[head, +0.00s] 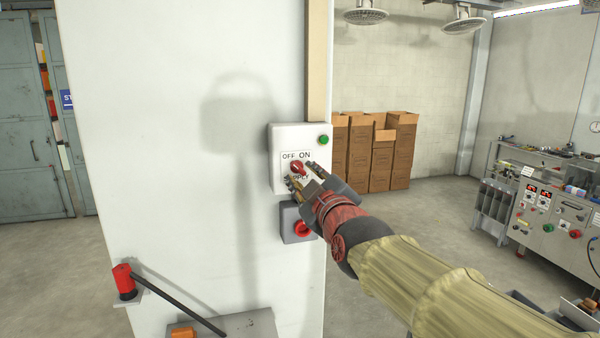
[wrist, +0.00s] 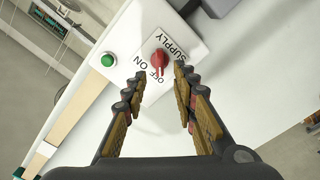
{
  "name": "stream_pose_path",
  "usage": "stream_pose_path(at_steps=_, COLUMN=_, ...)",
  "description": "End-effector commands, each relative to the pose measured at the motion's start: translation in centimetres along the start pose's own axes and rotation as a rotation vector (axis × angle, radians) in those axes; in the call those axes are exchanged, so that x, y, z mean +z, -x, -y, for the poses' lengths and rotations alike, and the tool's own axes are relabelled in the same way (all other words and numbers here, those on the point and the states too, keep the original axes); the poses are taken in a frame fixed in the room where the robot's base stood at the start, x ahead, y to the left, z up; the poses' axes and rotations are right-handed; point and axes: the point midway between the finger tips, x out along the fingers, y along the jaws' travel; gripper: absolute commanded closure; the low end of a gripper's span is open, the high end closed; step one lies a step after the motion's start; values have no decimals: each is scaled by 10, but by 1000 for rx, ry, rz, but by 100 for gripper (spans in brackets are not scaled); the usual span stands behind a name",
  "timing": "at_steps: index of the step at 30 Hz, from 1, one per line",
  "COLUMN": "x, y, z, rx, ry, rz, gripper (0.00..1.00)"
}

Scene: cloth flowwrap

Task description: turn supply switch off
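The supply switch is a red rotary knob (head: 297,167) on the front of a white box (head: 279,145) fixed to a pale wall panel. OFF and ON are printed above it and SUPPLY below. The knob also shows in the wrist view (wrist: 160,63), just beyond my fingertips and roughly in line with the gap between them. Which mark it points to is too small to tell. My gripper (head: 304,176) is in front of the box, covering part of the SUPPLY label. In the wrist view its two fingers (wrist: 160,76) are apart with nothing between them.
A green lamp or button (head: 323,140) sits at the box's upper right. A grey box with a red knob (head: 302,229) is just below. Cardboard boxes (head: 375,155) and a control bench (head: 550,215) stand farther back.

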Motion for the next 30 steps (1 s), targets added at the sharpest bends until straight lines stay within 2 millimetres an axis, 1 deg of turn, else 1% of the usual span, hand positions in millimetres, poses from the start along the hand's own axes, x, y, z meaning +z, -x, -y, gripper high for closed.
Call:
stream_pose_path(at_steps=1, x=-1, y=11, z=0, rx=1, ry=-1, rz=-2, gripper=72)
stream_pose_path(at_steps=6, x=0, y=41, z=0, rx=0, ry=0, rz=-1, gripper=72)
stream_pose_path(at_steps=9, x=-1, y=55, z=0, rx=1, ry=-1, rz=-1, gripper=72)
stream_pose_path(at_steps=12, x=0, y=63, z=0, rx=0, ry=-1, rz=-1, gripper=72)
stream_pose_path(at_steps=16, x=0, y=67, z=1, rx=-1, ry=-1, rz=0, gripper=72)
stream_pose_path(at_steps=24, x=0, y=67, z=1, rx=-1, ry=-1, rz=0, gripper=72)
stream_pose_path(at_steps=27, x=1, y=67, z=2, rx=-4, ry=-33, rz=2, gripper=72)
stream_pose_path(at_steps=29, x=6, y=67, z=10, rx=-33, ry=-88, rz=20, gripper=72)
stream_pose_path(at_steps=30, x=12, y=68, z=21, rx=-69, ry=-137, rz=45, gripper=72)
